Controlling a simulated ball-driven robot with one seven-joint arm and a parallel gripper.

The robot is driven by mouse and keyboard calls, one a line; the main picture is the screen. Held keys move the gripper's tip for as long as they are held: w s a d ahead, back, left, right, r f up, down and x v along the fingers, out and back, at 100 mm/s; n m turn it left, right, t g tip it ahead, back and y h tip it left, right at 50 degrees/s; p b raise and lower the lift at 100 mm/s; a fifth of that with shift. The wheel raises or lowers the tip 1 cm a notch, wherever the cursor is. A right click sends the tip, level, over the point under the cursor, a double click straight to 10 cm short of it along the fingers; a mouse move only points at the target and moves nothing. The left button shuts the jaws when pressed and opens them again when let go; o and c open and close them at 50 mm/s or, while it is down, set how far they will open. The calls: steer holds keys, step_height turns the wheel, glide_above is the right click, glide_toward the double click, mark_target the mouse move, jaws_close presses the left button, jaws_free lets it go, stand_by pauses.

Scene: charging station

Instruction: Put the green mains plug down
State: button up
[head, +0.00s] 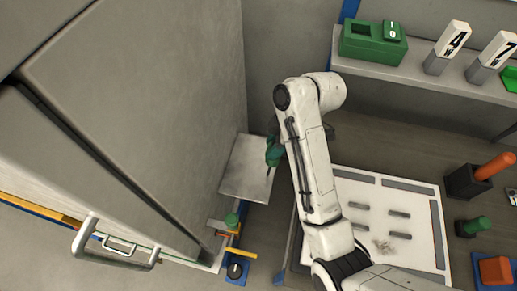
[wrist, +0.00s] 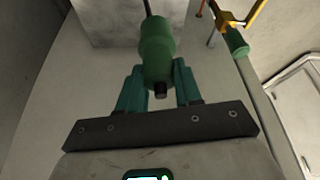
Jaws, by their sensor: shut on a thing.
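The green mains plug (wrist: 157,48) is between the two green fingers of my gripper (wrist: 158,80) in the wrist view. Its dark end points toward the camera, and a dark cable leaves its far end. The fingers are shut on it from both sides. In the head view my gripper (head: 272,152) shows as a small green shape left of the arm, over or beside a pale grey plate (head: 240,180). The arm hides part of it, and plug and fingers are hard to tell apart there. I cannot tell whether the plug touches any surface.
A grey cabinet with a handle (head: 88,238) fills the left. An orange fixture with a green knob (head: 232,219) stands below the plate. A white slotted board (head: 390,195) lies right of the arm. A shelf (head: 400,72) holds a green box (head: 372,44) and number signs.

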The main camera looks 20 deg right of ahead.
steer(key=shift+s+a+f+n, duration=0.4)
steer(key=shift+s+a+n, duration=0.1)
steer(key=shift+s, duration=0.15)
steer(key=shift+w+d+f+b, duration=0.3)
steer(key=shift+w+f+b, duration=1)
steer(key=shift+w+f, duration=0.9)
steer(key=shift+w+d+f+b, duration=0.25)
steer(key=shift+w+f+b, duration=1.05)
steer(key=shift+w+f, duration=0.95)
steer(key=shift+w+d+f+b, duration=0.3)
steer(key=shift+w+f+b, duration=1)
steer(key=shift+w+f, duration=0.9)
steer(key=shift+w, duration=0.1)
steer(key=o, duration=1.1)
steer(key=shift+c, duration=0.2)
steer(key=v, duration=1.2)
steer(key=shift+w+d+r+p, duration=0.15)
steer(key=shift+w+r+p, duration=0.05)
steer(key=shift+p, duration=0.15)
